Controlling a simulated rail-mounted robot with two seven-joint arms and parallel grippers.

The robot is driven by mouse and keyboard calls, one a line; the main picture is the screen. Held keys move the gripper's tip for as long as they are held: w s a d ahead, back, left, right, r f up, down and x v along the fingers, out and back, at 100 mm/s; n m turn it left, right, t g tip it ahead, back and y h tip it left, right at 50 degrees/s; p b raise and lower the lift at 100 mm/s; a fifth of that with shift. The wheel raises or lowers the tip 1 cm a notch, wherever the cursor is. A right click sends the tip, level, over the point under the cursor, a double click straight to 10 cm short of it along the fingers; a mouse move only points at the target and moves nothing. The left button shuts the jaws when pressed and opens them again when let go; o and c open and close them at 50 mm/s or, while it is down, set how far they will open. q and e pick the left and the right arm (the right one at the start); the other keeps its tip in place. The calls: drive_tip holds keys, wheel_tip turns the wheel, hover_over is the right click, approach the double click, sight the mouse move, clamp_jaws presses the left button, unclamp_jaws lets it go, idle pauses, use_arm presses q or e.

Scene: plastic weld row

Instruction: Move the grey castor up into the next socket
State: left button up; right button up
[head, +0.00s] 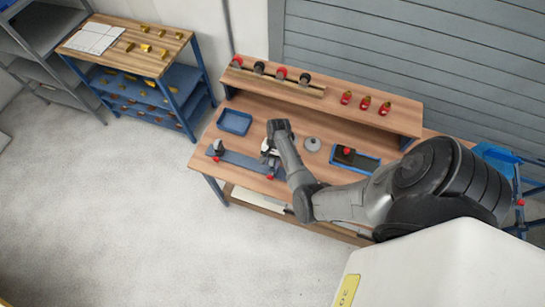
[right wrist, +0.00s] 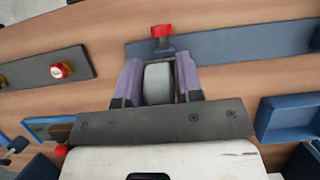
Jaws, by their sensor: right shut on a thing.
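My right gripper (head: 269,152) is low over the workbench, beside the long blue-grey strip (head: 240,160), and its jaws are partly hidden by the arm in the head view. In the right wrist view the gripper (right wrist: 158,84) is shut on a grey, rounded piece, the grey castor (right wrist: 158,82), which sits between its two purple-grey fingers. Whether the castor touches the bench is hidden. Red and black castors (head: 281,73) stand in a row in a wooden rail (head: 270,80) on the raised shelf at the back. My left gripper is not in view.
An empty blue tray (head: 235,122) stands behind the strip. A grey round thing (head: 312,144) and a blue tray (head: 373,164) holding a dark, red-topped piece lie to the right. Red bottles (head: 365,103) stand on the shelf. A red knob (right wrist: 162,31) rises just beyond the fingers.

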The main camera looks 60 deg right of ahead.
drive_tip(key=shift+f, duration=0.25)
drive_tip(key=shift+f, duration=0.15)
drive_tip(key=shift+f+b, duration=0.55)
drive_tip(key=shift+f, duration=0.05)
drive_tip(key=shift+p, duration=0.35)
idle(0.4)
drive_tip(key=shift+f, duration=0.2)
idle(0.4)
drive_tip(key=shift+f, duration=0.15)
drive_tip(key=shift+f+b, duration=0.35)
drive_tip(key=shift+b, duration=0.05)
drive_tip(key=shift+f, duration=0.2)
idle(0.6)
